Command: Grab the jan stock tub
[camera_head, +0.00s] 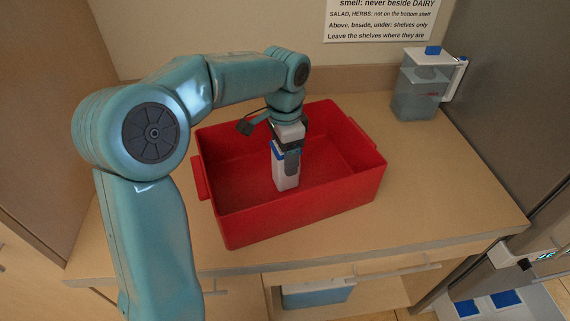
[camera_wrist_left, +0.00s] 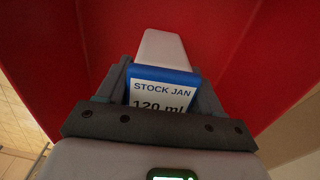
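The jan stock tub (camera_wrist_left: 160,88) is a tall white container with a blue lid and a label reading "STOCK JAN 120 ml". In the head view the tub (camera_head: 283,176) is upright inside the red bin (camera_head: 240,228). My left gripper (camera_head: 290,160) reaches down from above, with its fingers on either side of the tub. In the left wrist view the gripper's (camera_wrist_left: 163,95) grey fingers press against both sides of the blue lid. I cannot tell whether the tub's base touches the bin floor.
The red bin's walls surround the tub on the wooden counter (camera_head: 440,190). A notice (camera_head: 380,20) hangs on the wall.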

